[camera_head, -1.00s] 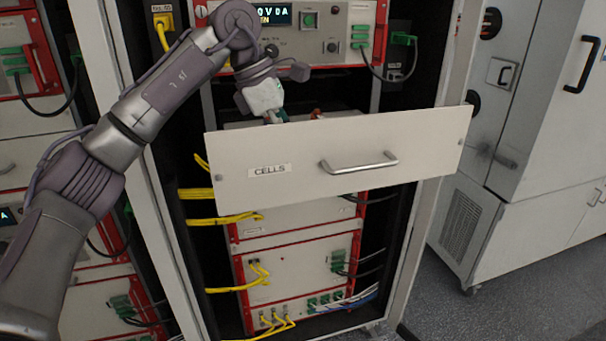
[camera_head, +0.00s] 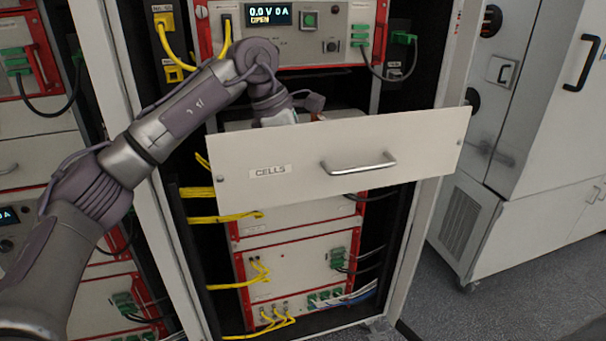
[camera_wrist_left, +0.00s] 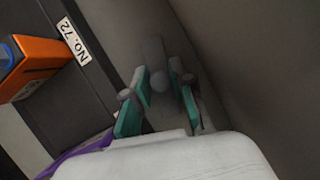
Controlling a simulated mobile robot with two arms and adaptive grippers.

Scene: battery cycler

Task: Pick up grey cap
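In the left wrist view, a small grey rounded piece (camera_wrist_left: 158,83), which looks like the grey cap, shows between the green pads of my left gripper (camera_wrist_left: 160,98). It is dim against the grey drawer interior, and its outline is hard to make out. The pads stand apart with a gap between them, and I see no clear contact with the piece. In the head view, my left arm reaches down behind the front of the drawer marked CELLS (camera_head: 400,140). That front hides the fingertips and the cap there. My right gripper is not in view.
A grey wall (camera_wrist_left: 250,60) is close on the right. The power supply panel (camera_head: 325,35) is above the drawer.

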